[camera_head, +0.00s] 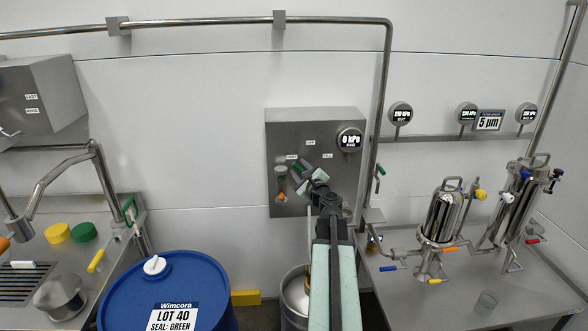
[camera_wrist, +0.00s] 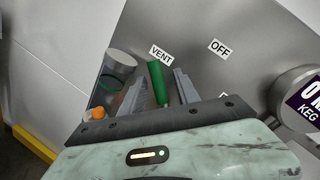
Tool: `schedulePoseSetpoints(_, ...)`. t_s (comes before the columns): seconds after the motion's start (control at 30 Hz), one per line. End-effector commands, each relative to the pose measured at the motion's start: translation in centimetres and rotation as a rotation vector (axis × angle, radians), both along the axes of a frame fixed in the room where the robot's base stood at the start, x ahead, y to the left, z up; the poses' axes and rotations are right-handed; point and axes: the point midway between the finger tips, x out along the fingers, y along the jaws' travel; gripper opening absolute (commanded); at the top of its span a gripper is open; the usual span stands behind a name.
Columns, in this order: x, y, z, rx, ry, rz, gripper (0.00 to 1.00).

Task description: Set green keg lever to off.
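The green keg lever (camera_wrist: 158,83) is on a grey wall panel (camera_head: 338,185). In the wrist view its tip lies just under the VENT label (camera_wrist: 161,53), left of the OFF label (camera_wrist: 220,47). My gripper (camera_wrist: 160,82) has one finger on each side of the lever, with small gaps showing, so it looks open around it. In the head view my gripper (camera_head: 305,178) is at the panel and partly covers the green lever (camera_head: 299,164). The lever's base is hidden behind my gripper.
A gauge reading 0 kPa (camera_head: 349,140) is at the panel's upper right. An orange-tipped fitting (camera_head: 281,196) sits at its lower left. A vertical pipe (camera_head: 383,110) runs right of the panel. A blue drum (camera_head: 120,300) stands front left, a steel keg (camera_head: 293,300) below.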

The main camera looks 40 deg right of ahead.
Motion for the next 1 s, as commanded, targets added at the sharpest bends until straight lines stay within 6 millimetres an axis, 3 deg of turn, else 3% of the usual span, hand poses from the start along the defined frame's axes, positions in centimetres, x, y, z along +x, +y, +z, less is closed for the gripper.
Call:
schedulePoseSetpoints(0.17,0.03,0.07,-0.01,0.0,0.0,0.001,0.38)
schedulePoseSetpoints(0.3,0.07,0.13,0.0,0.0,0.0,0.001,0.02)
schedulePoseSetpoints(0.33,0.09,0.18,0.0,0.0,0.0,0.003,0.0)
schedulePoseSetpoints(1.0,0.19,0.3,0.02,0.0,0.0,0.006,0.0)
